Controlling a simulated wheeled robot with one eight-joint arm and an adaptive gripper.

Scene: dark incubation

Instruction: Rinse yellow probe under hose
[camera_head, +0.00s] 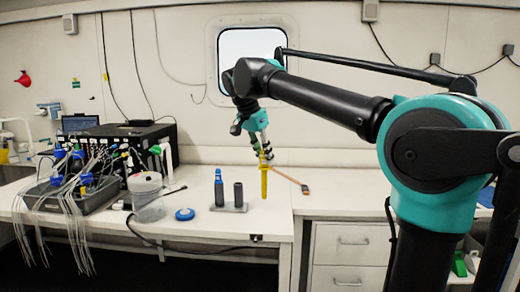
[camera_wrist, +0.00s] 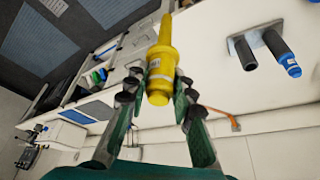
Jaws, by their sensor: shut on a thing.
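My gripper (camera_head: 263,155) is shut on the yellow probe (camera_head: 264,181) and holds it upright over the right part of the white bench. In the wrist view the probe (camera_wrist: 158,66) sits between the fingers (camera_wrist: 160,85), with its thick end toward the wrist and its thin end pointing away. I cannot tell whether its lower end touches the bench. A thin orange-brown piece (camera_head: 292,181) runs along the bench just right of the probe; it also shows in the wrist view (camera_wrist: 222,116). I cannot tell if it is the hose.
A grey holder (camera_head: 230,208) with a blue probe (camera_head: 219,187) and a dark tube (camera_head: 239,194) stands left of the gripper. A clear container (camera_head: 148,197), a blue lid (camera_head: 185,214) and a cable-filled tray (camera_head: 45,198) lie farther left. The right bench top is mostly clear.

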